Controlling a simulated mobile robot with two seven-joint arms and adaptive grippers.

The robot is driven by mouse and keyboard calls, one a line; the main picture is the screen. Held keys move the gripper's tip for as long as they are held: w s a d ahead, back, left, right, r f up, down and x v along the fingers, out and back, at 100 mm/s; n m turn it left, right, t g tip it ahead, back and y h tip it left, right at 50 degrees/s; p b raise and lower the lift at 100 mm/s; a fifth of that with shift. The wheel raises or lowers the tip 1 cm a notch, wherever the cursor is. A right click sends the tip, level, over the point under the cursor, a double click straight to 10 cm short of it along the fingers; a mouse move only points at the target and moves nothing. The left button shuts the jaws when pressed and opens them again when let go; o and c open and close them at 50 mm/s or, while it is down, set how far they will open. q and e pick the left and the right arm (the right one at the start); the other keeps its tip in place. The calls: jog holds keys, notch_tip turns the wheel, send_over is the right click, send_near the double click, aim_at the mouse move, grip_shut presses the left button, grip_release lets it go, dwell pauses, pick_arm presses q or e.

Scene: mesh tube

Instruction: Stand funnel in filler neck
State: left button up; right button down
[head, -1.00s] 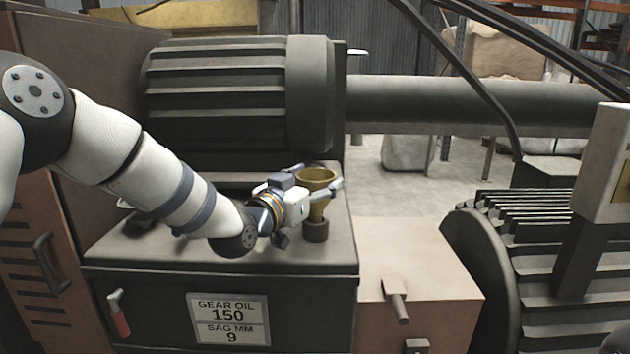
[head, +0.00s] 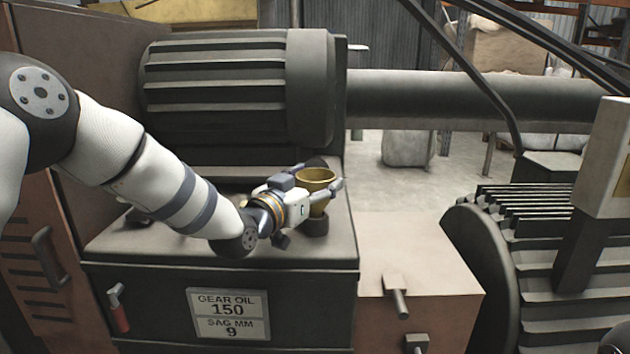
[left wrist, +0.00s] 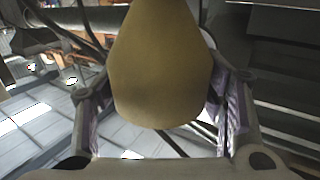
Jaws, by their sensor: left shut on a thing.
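The brass-yellow funnel (head: 316,177) is upright over the dark round filler neck (head: 317,227) on top of the gearbox casing. Its spout is hidden, and its lower part meets the neck in the head view. My left gripper (head: 325,195) comes in from the left and is shut on the funnel. In the left wrist view the funnel (left wrist: 160,75) fills the space between the two fingers. How deep the spout sits in the neck cannot be seen. My right gripper is not in view.
The casing top (head: 140,245) is flat and mostly clear. A ribbed motor housing (head: 215,95) stands behind it, with a thick pipe (head: 450,100) running right. A ribbed drum (head: 500,270) and a lower brown box (head: 410,245) stand to the right.

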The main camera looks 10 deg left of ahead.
pick_arm(q)
jog(key=shift+f, duration=0.1)
jog(key=o, duration=1.2)
jog(key=shift+o, duration=0.2)
